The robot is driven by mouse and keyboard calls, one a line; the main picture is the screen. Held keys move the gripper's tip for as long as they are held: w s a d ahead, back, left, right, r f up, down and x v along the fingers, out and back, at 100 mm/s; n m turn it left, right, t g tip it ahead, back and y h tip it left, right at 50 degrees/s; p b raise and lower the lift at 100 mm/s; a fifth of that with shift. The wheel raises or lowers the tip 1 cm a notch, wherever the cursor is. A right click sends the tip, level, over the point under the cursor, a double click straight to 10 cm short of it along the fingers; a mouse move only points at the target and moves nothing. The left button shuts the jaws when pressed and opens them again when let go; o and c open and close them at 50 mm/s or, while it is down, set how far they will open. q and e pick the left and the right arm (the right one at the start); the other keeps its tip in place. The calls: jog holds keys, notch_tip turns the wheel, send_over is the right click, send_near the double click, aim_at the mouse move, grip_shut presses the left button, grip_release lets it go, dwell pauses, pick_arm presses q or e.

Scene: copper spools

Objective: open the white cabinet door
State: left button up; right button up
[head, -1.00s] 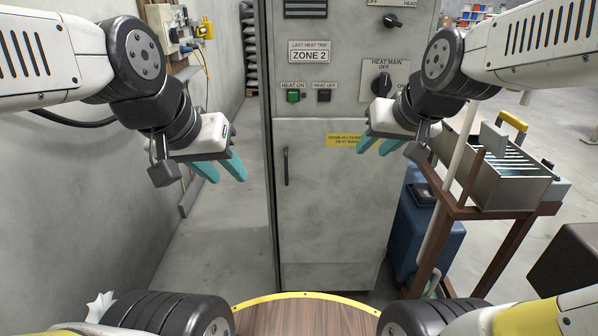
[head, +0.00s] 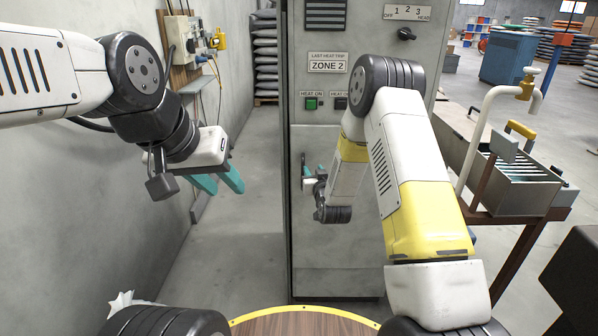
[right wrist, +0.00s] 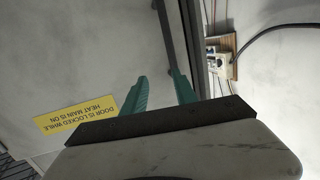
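The pale grey-white cabinet door (head: 335,255) is shut, below the control panel. Its dark upright handle (head: 303,160) is on the door's left side; it also shows in the right wrist view (right wrist: 163,30). My right gripper (head: 307,172) is in front of the handle. In the right wrist view its teal fingers (right wrist: 158,80) are apart, with the handle's end close to the right-hand finger; I cannot tell if they touch. My left gripper (head: 225,187) is open and empty, left of the cabinet. My right arm hides part of the door and panel.
A yellow label (right wrist: 75,113) on the door says it is locked while heat main is on. The panel has a green button (head: 311,103) and a dark knob (head: 406,34). A metal bin (head: 510,185) stands right. A wall box (head: 186,38) is left.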

notch_tip(320, 180, down, 5)
jog(key=s+a+t, duration=0.1)
jog(key=s+a, duration=0.1)
jog(key=w, duration=0.2)
jog(key=w+a, duration=0.1)
jog(key=w, duration=0.4)
jog(key=shift+w+a, duration=0.35)
jog(key=shift+w, duration=0.05)
grip_shut()
dwell(0.9)
